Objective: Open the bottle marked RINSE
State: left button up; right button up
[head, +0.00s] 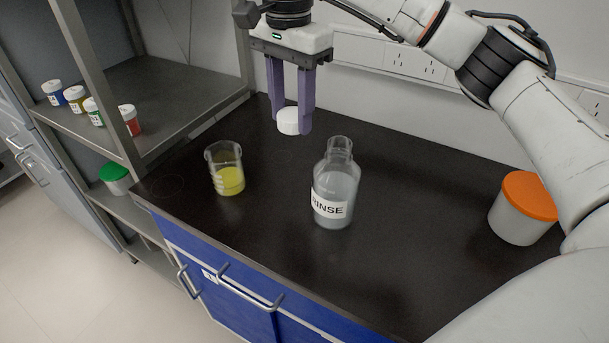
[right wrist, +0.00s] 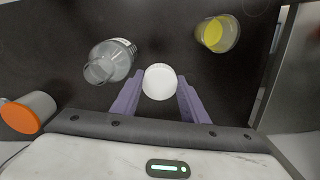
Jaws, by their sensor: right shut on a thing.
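The clear bottle marked RINSE (head: 336,190) stands upright on the dark bench with its neck open and uncapped. In the right wrist view the bottle (right wrist: 108,62) is left of the gripper. My right gripper (head: 305,125) is shut on a white cap (head: 288,121), behind and left of the bottle's mouth, apart from it. The cap also shows between the purple fingers in the right wrist view (right wrist: 159,82). Whether the cap touches the bench is hard to tell. My left gripper is not in view.
A beaker of yellow liquid (head: 227,170) stands left of the bottle. A tub with an orange lid (head: 523,207) is at the right. A metal shelf (head: 165,85) with several small jars stands at the left. Bare bench lies between the bottle and the tub.

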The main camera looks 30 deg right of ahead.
jog(key=b, duration=0.3)
send_near(294, 190)
notch_tip(294, 190, down, 4)
jog(key=shift+r+p, duration=0.2)
jog(key=shift+p, duration=0.15)
notch_tip(294, 190, down, 2)
jog(key=shift+f, duration=0.45)
jog(key=o, duration=1.2)
